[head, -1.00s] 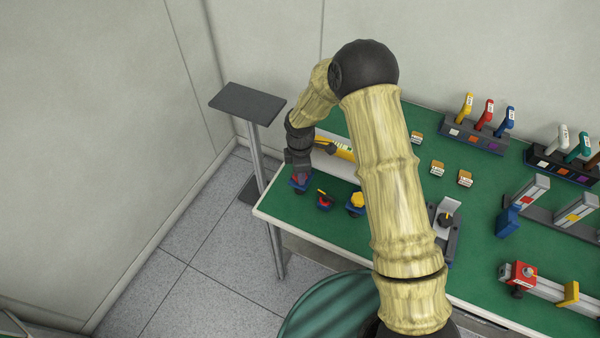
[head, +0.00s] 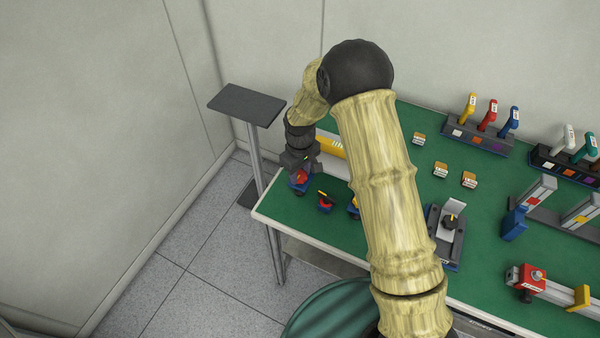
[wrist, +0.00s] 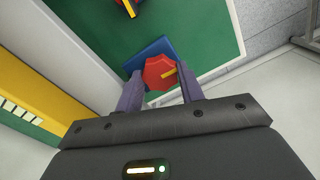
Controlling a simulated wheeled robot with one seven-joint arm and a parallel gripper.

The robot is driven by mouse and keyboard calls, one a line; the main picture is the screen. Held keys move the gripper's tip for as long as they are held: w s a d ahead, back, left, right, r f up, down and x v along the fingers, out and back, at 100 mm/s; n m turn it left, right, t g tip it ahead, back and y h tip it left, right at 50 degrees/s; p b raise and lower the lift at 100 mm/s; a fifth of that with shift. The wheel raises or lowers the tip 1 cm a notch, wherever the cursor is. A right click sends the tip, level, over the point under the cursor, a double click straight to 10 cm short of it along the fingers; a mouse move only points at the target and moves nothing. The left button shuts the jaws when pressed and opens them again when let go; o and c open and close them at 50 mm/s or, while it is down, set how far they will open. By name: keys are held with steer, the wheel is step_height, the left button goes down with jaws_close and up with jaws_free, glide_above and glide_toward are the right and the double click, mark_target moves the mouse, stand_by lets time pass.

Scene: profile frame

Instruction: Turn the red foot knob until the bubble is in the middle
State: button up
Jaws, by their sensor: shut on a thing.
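The red foot knob (wrist: 157,72) is faceted, has a yellow pointer bar, and sits on a blue base (wrist: 146,52). In the head view the knob (head: 302,177) is at the bench's near left corner, under my gripper. My gripper (wrist: 160,84) has its two purple-grey fingers on either side of the knob, shut on it. The yellow level (wrist: 40,105) lies along a pale beam in the wrist view, its striped vial at the left edge. It also shows in the head view (head: 332,147), partly behind my arm. I cannot make out the bubble.
Another red knob with a yellow pointer (head: 325,202) stands right of the foot knob. A dark-topped stand (head: 246,104) is left of the bench. Several small blocks, levers and fixtures occupy the bench's right side.

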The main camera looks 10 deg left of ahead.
mark_target(301, 174)
steer(key=shift+w+r+m, duration=0.1)
steer(key=shift+m, duration=1.8)
steer(key=o, duration=1)
step_height(301, 174, up, 17)
steer(key=b, duration=0.2)
steer(key=shift+r, duration=0.15)
steer(key=shift+d, duration=0.1)
